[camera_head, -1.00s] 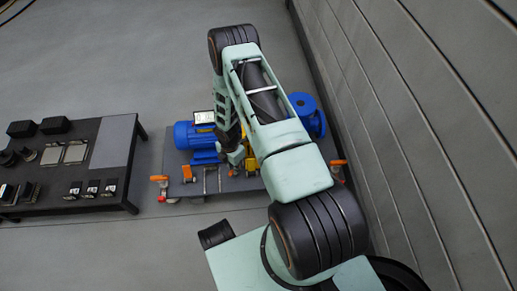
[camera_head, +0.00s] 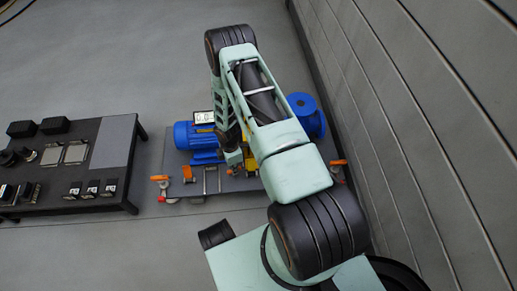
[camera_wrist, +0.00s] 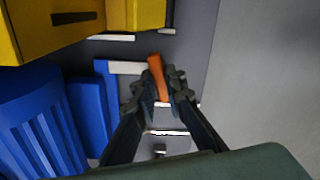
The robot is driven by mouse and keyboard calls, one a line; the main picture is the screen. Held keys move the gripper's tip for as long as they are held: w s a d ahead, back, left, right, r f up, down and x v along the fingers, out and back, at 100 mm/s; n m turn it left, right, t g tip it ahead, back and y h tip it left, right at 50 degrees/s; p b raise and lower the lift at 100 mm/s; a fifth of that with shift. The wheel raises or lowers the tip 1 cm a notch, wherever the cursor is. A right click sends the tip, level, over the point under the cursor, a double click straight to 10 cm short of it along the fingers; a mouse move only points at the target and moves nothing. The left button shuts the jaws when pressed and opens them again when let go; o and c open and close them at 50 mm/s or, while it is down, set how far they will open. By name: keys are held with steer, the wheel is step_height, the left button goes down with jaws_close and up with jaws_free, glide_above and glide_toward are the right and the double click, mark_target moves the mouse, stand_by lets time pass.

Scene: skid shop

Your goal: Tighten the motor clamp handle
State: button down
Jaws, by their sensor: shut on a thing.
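An orange clamp handle (camera_wrist: 157,76) stands between the fingertips of my gripper (camera_wrist: 160,88) in the wrist view. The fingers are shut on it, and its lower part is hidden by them. The blue motor (camera_wrist: 38,125) lies to the left in that view, with its blue foot (camera_wrist: 107,88) beside the handle. In the head view the motor (camera_head: 191,135) sits on a dark skid plate (camera_head: 245,185). My arm covers much of the area right of the motor and hides most of my gripper there.
Yellow housing (camera_wrist: 60,25) stands close at the upper left of the wrist view. Other orange handles stand at the plate's left (camera_head: 160,178) and right (camera_head: 338,162) ends. A blue pump part (camera_head: 307,115) lies near the grey wall (camera_head: 420,120). A dark bench (camera_head: 105,150) holds several parts.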

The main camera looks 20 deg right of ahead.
steer(key=m, duration=0.2)
steer(key=shift+m, duration=0.4)
steer(key=c, duration=1.8)
jaws_free()
steer(key=shift+r+p, duration=2.3)
steer(key=shift+r, duration=1.25)
